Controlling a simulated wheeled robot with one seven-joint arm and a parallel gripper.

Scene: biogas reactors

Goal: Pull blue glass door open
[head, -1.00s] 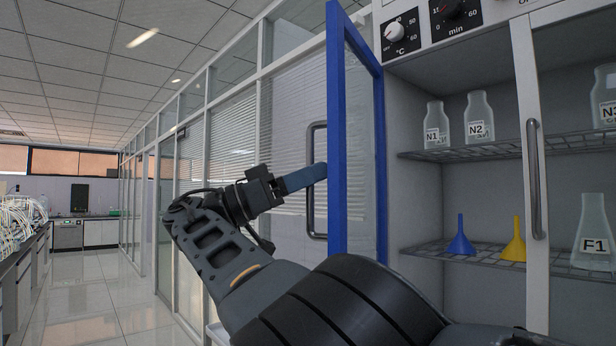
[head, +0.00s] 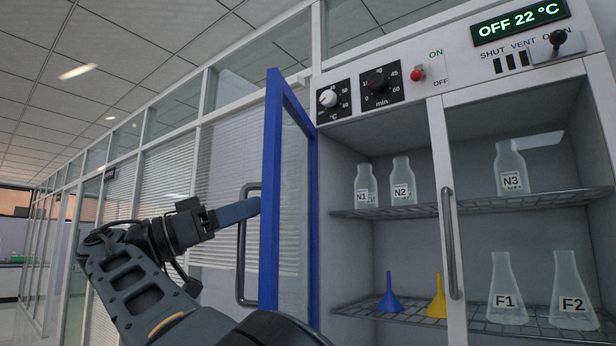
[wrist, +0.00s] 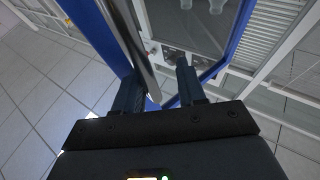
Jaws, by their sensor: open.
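The blue-framed glass door (head: 271,190) stands swung out from the cabinet, roughly edge-on in the head view, and the left compartment behind it is exposed. Its grey bar handle (head: 241,245) is on the left, outer face. My gripper (head: 240,211) is at the upper part of this handle, with a blue finger reaching up to the door. In the wrist view my gripper (wrist: 158,88) has its fingers apart, and the handle (wrist: 138,50) runs down between them, closer to the left finger. I cannot tell whether it touches.
The cabinet (head: 392,120) has a second door with a white frame (head: 442,190), which appears shut. Flasks and two funnels, blue (head: 389,296) and yellow (head: 437,299), stand on the wire shelves. A glazed partition (head: 165,185) with blinds runs along the left behind my arm.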

